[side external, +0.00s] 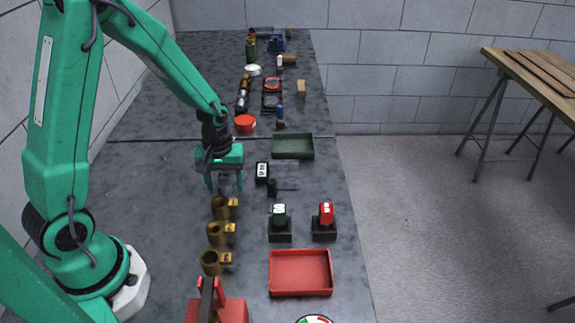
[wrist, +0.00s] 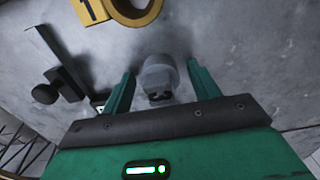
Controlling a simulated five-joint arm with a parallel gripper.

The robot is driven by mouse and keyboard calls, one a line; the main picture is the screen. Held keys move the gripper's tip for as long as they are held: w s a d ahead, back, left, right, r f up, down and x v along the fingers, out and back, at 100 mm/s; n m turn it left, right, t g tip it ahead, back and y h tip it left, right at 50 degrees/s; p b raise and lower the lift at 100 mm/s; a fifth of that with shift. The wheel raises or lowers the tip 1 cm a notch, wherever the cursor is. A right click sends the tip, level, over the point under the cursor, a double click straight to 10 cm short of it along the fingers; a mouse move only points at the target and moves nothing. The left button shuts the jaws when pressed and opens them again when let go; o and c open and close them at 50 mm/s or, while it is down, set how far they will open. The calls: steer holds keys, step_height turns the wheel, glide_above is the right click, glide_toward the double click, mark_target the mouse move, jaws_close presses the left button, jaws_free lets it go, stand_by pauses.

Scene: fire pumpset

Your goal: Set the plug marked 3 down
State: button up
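My gripper (side external: 225,187) is low over the grey table (side external: 170,215), fingers pointing down. In the wrist view my gripper (wrist: 162,78) is open, with one green finger on each side of a grey round plug (wrist: 158,75). Gaps show between the plug and both fingers. The plug has a dark mark on its near side, too small to read. I cannot make the plug out in the side view.
Several brass fittings with yellow tags (side external: 218,233) stand in front of my gripper. A black labelled block (side external: 262,171) and a dark tool (side external: 284,186) lie to the right.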

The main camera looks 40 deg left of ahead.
mark_target(223, 175)
steer(key=shift+r, duration=0.2)
steer(key=shift+a+r, duration=0.1)
steer(key=shift+r, duration=3.65)
steer(key=shift+s+r, duration=0.1)
steer(key=shift+r, duration=0.55)
steer(key=s+d+r+m+t, duration=0.2)
steer(key=s+r+m, duration=0.2)
steer(key=s+r, duration=0.2)
steer(key=s+d+r+m+t, duration=0.3)
steer(key=s+r+m, duration=0.2)
steer(key=r, duration=0.4)
steer(key=shift+s+d+t, duration=0.25)
steer(key=shift+s+t, duration=0.05)
steer(key=shift+s, duration=0.4)
steer(key=shift+o, duration=0.5)
steer(key=shift+r, duration=0.1)
